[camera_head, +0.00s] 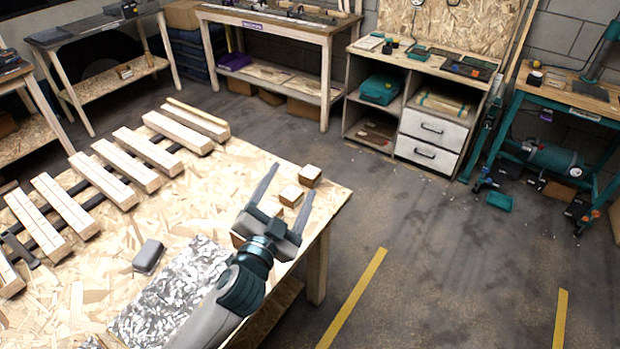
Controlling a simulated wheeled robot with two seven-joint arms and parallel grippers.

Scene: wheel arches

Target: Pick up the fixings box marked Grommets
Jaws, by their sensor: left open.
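Several small cardboard boxes stand in a row along the right edge of the chipboard table. The farthest box (310,175) is just beyond my left gripper. A second box (291,195) shows between the fingers, and a third box (270,208) is nearer the palm, partly hidden by a finger. Another box (238,239) is mostly hidden behind the gripper body. Their labels are too small to read, so I cannot tell which is marked Grommets. My left gripper (291,181) is open and reaches over the row, its fingers pointing away. Contact cannot be told. My right gripper is out of view.
The chipboard table (215,190) also holds pale wooden slats on dark rails (100,180), a grey block (148,256) and a silvery crinkled sheet (175,290). Benches and a drawer cabinet (425,140) stand behind. The floor right of the table is clear, with yellow lines.

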